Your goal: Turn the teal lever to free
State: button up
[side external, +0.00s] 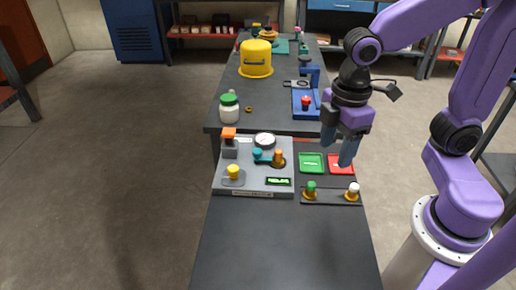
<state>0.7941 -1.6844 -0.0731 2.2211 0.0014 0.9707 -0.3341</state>
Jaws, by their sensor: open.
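The teal lever (262,157) is on the grey control box (261,189) on the near bench. It lies about level, its rounded teal end to the left and its other end by an orange-topped brass post (278,157). Its label is too small to read. A green-lit display (278,181) is in front of it; its text is unclear. My gripper (337,150) points down to the right of the box, over the area of the green and red trays. Its jaws are apart, nothing shows between them, and it is clear of the lever.
A round gauge (264,140), an orange-topped switch (229,140) and a yellow knob (234,173) surround the lever. A green tray (311,163), a red tray (341,164) and a strip with green and white knobs (331,198) lie right. The bench front is clear.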

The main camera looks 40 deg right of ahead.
jog(key=w+a+n, duration=0.2)
jog(key=w, duration=1.3)
jog(key=n, duration=0.2)
send_near(257, 151)
notch_tip(257, 151, down, 9)
jog(key=shift+w+r, duration=0.1)
jog(key=shift+r, duration=0.1)
jog(key=c, duration=1)
